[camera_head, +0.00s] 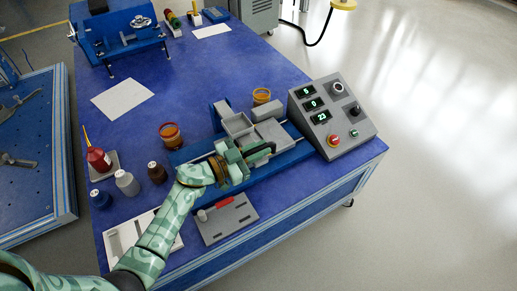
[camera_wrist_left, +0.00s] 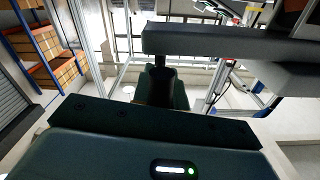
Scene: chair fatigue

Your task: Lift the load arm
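The test rig is a blue base (camera_head: 291,156) with grey blocks (camera_head: 239,126) and rods, near the front right of the blue table. My left gripper (camera_head: 258,153) reaches over the rig from the left, with its fingers close against the grey blocks. In the left wrist view, a dark grey bar (camera_wrist_left: 215,45) lies across the top, beyond the gripper's fingers; it may be the load arm, but I cannot tell for sure. The finger gap is hidden in both views, so I cannot tell whether anything is gripped. My right gripper is not in view.
A control box (camera_head: 332,115) with displays and a red button stands at the rig's right end. Orange cups (camera_head: 170,134), bottles (camera_head: 126,182), a grey plate (camera_head: 228,220) and a white tray (camera_head: 160,241) surround the rig. A blue fixture (camera_head: 119,36) stands at the back.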

